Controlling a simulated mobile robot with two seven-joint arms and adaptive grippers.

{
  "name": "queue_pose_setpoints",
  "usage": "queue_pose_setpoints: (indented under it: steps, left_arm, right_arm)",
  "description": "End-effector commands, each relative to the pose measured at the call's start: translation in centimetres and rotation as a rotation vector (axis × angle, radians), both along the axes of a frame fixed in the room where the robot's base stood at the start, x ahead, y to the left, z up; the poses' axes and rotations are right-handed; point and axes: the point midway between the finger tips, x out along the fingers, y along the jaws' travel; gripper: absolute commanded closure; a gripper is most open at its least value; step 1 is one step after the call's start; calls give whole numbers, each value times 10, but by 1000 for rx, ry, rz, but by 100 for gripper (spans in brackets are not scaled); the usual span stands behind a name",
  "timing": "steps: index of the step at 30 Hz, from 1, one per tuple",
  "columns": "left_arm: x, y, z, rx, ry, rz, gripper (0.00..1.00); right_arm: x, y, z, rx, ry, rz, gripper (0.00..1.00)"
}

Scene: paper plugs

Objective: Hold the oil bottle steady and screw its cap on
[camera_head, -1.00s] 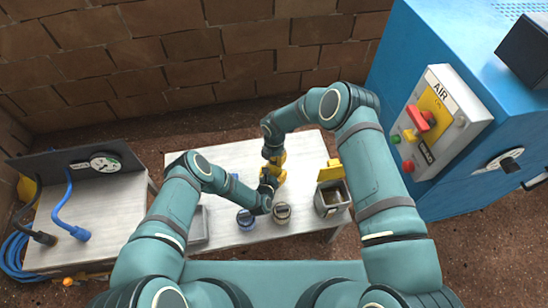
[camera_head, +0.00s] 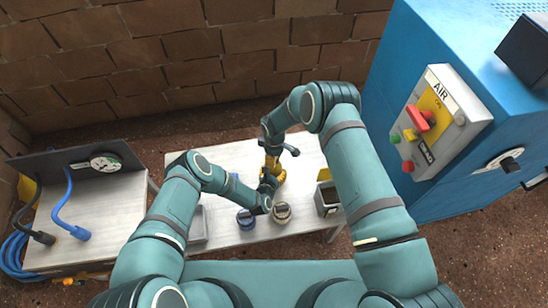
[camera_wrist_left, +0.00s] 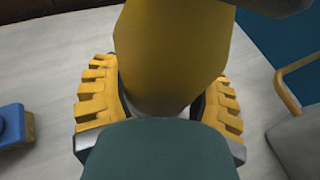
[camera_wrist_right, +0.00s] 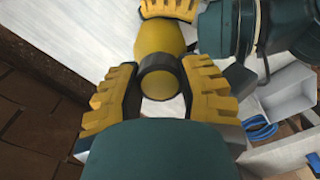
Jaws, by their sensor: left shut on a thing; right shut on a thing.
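The oil bottle (camera_wrist_left: 172,50) is yellow and stands in the left wrist view between the two yellow fingers of my left gripper (camera_wrist_left: 160,100), which is shut on it. In the right wrist view the bottle (camera_wrist_right: 160,38) tapers toward a round cap (camera_wrist_right: 160,82) with a dark rim and yellow middle. My right gripper (camera_wrist_right: 160,92) is shut on this cap, above the left one. In the head view both grippers meet over the table, the right (camera_head: 272,162) just behind the left (camera_head: 269,187); they mostly hide the bottle. The cap's thread is hidden.
A grey bin (camera_head: 328,200) is at right, a grey tray (camera_head: 197,225) at left. A blue machine (camera_head: 455,60) stands right, a side bench (camera_head: 105,215) left.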

Motion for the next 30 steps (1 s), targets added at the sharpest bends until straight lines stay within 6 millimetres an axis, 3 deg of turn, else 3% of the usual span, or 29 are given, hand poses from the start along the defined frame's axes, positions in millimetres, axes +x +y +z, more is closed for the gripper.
queue_pose_setpoints:
  steps: [11, 12, 13, 14, 22, 30]
  left_arm:
    - [0, 0, 0, 0, -1, -1, 100]
    - [0, -1, 0, 0, -1, -1, 100]
    - [0, 0, 0, 0, -1, -1, 100]
    - [0, 0, 0, 0, -1, -1, 100]
    - [1, 0, 0, 0, 0, 0, 100]
    - [1, 0, 0, 0, 0, 0, 100]
  right_arm:
    - [0, 1, 0, 0, 0, -57, 100]
    - [0, 1, 0, 0, 0, -56, 50]
    - [0, 1, 0, 0, 0, -56, 40]
    - [0, 1, 0, 0, 0, -56, 36]
    - [-1, 2, 4, 0, 3, -54, 36]
    - [-1, 1, 37, 0, 3, -53, 36]
